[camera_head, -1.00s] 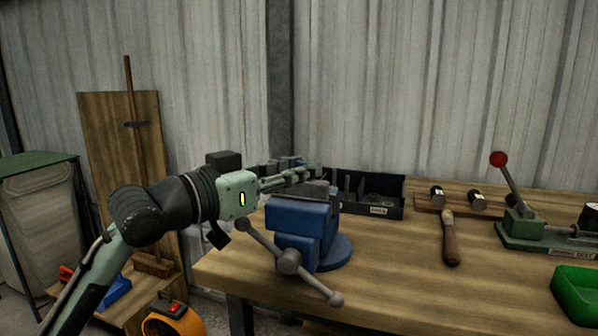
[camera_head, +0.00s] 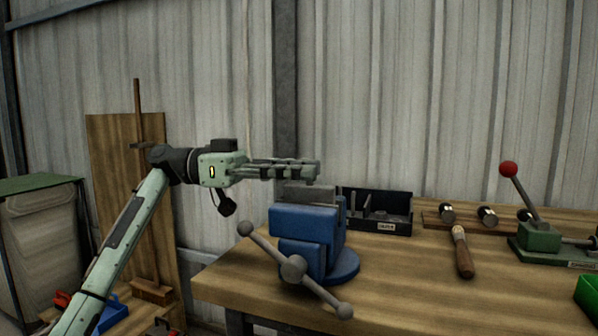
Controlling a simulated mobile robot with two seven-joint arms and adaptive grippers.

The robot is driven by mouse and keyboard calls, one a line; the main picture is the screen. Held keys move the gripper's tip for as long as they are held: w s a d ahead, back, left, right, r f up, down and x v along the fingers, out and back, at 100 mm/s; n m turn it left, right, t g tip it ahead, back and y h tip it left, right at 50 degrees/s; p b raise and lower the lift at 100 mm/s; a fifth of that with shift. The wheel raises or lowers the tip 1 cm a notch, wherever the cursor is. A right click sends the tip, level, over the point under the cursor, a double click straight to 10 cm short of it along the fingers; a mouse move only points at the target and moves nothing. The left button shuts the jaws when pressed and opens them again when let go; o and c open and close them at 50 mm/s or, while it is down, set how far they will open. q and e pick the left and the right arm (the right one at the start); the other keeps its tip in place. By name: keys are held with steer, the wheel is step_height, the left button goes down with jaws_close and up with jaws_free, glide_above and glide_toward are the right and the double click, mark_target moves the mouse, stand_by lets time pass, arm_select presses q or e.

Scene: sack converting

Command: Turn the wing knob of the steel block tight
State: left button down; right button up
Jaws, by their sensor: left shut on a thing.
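My left gripper (camera_head: 316,171) reaches in level from the left, its fingertips just above the jaws of the blue vise (camera_head: 305,222). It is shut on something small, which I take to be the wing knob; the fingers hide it. A grey steel part (camera_head: 305,190) shows at the top of the vise, below the fingers. I cannot tell the steel block from the vise jaws there. My right gripper is not in view.
The vise handle (camera_head: 293,267) slants across the vise front. Behind it stands a black tray (camera_head: 378,225) of small parts. The bench front (camera_head: 400,300) is clear.

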arm_select(q)
steer(key=m+g, duration=0.1)
steer(key=g, duration=0.1)
steer(key=m+g+y+p, duration=0.1)
steer(key=m+g, duration=0.1)
steer(key=shift+w+d+r, duration=0.1)
steer(key=shift+w+d, duration=0.05)
steer(key=shift+w, duration=0.05)
steer(key=shift+f+m+g+y+p, duration=0.25)
steer(key=shift+m+g+y+p, duration=0.55)
steer(key=shift+g, duration=0.6)
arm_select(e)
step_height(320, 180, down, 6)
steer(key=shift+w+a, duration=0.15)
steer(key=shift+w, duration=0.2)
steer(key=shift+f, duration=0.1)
arm_select(q)
steer(key=c, duration=1.2)
jaws_free()
steer(key=shift+o, duration=0.2)
steer(key=shift+w, duration=0.1)
step_height(320, 180, up, 10)
